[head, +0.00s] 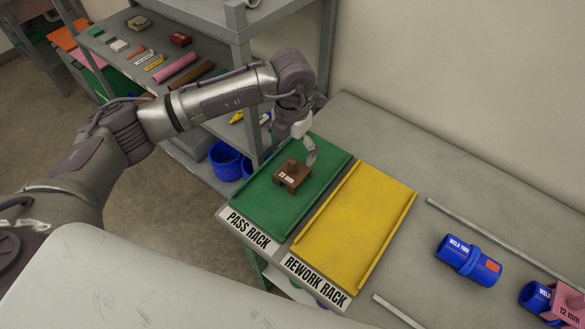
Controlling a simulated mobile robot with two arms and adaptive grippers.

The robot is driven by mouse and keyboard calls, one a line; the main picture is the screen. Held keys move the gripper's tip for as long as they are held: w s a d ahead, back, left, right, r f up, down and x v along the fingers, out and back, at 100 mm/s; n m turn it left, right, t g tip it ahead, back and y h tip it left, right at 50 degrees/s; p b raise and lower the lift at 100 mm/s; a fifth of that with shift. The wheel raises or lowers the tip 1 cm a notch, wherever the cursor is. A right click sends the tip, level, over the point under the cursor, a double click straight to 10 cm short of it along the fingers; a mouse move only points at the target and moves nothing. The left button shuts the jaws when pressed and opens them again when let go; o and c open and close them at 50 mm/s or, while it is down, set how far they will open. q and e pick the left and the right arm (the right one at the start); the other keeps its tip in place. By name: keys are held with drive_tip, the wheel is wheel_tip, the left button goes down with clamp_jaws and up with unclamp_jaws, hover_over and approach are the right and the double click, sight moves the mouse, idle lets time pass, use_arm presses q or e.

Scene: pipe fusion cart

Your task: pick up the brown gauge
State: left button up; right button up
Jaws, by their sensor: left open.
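The brown gauge (291,178), a small block with short legs, a raised knob and white labels, stands upright on the green pass rack (259,196). My left gripper (309,153) is just behind and above the gauge, to its upper right in the head view. It is open, with a pale finger pointing down close to the knob. I cannot tell whether the finger touches the gauge. The other finger is not clearly seen. My right gripper is not in view.
The yellow rework rack (356,222) lies to the right, empty. Further right are a blue pipe fitting (468,260) marked weld two and a pink 12 mm piece (568,306). A grey shelf (226,55) with several small items stands behind my left arm. Blue tubs (225,160) sit below.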

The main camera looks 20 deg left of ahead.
sight(292, 161)
use_arm(q)
wheel_tip(292, 161, down, 4)
drive_tip(key=shift+f+p, duration=0.15)
drive_tip(key=shift+p, duration=0.3)
drive_tip(key=shift+f+p, duration=0.25)
drive_tip(key=shift+p, duration=0.05)
wheel_tip(292, 161, down, 4)
drive_tip(key=shift+r+p, duration=0.15)
drive_tip(key=shift+p, duration=0.9)
drive_tip(key=shift+d+f, duration=0.1)
drive_tip(key=shift+f, duration=0.45)
drive_tip(key=shift+w, duration=0.1)
drive_tip(key=c, duration=1.2)
drive_tip(key=shift+r, duration=0.1)
